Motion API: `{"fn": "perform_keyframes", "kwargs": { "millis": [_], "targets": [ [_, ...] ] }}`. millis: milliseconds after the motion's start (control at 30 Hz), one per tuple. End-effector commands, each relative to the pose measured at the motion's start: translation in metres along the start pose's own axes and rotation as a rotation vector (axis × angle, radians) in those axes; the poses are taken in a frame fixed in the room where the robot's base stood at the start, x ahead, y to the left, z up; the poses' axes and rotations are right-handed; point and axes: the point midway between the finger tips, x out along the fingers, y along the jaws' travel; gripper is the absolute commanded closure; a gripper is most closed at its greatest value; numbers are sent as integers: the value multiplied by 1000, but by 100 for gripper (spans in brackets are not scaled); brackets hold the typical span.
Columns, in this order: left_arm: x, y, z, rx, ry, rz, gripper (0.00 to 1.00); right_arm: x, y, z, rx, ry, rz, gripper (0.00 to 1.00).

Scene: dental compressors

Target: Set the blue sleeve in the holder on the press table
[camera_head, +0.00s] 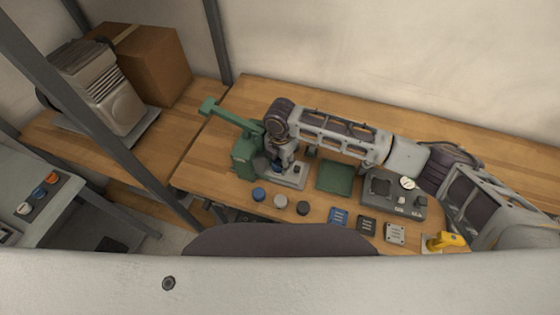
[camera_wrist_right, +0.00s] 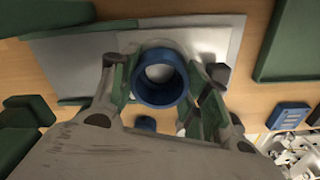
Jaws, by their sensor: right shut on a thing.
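The blue sleeve (camera_wrist_right: 142,90) is a short open ring between the fingertips of my right gripper (camera_wrist_right: 160,80) in the wrist view. In the head view my right gripper (camera_head: 280,162) reaches down at the green press (camera_head: 243,157), and the sleeve (camera_head: 277,168) shows as a small blue patch below it. My right gripper is shut on the sleeve, over the grey press table (camera_head: 292,182). A pale surface shows through the ring. The holder is hidden or cannot be made out under the sleeve, and I cannot tell whether they touch. My left gripper is not in view.
Blue (camera_head: 258,194), grey (camera_head: 280,201) and dark (camera_head: 303,208) round pieces lie in front of the press. A yellow tool (camera_head: 446,241) lies near the front edge.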

Motion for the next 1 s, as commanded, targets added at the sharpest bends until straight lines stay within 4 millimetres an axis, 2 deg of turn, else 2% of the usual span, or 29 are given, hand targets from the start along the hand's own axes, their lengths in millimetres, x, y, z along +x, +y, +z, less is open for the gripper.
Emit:
{"fn": "perform_keyframes", "kwargs": {
  "millis": [33,333,367,533,833,1000],
  "targets": [
    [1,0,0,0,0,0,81,12,-7,-2,3,4,-19,79],
    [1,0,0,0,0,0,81,13,-7,-1,4,3,-19,79],
    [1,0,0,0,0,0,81,13,-7,-1,4,3,-19,52],
    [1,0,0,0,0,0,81,13,-7,-1,3,3,-20,30],
    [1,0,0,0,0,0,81,10,-6,-1,1,3,-18,29],
    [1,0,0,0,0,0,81,9,-6,-1,1,2,-16,12]
  ]
}}
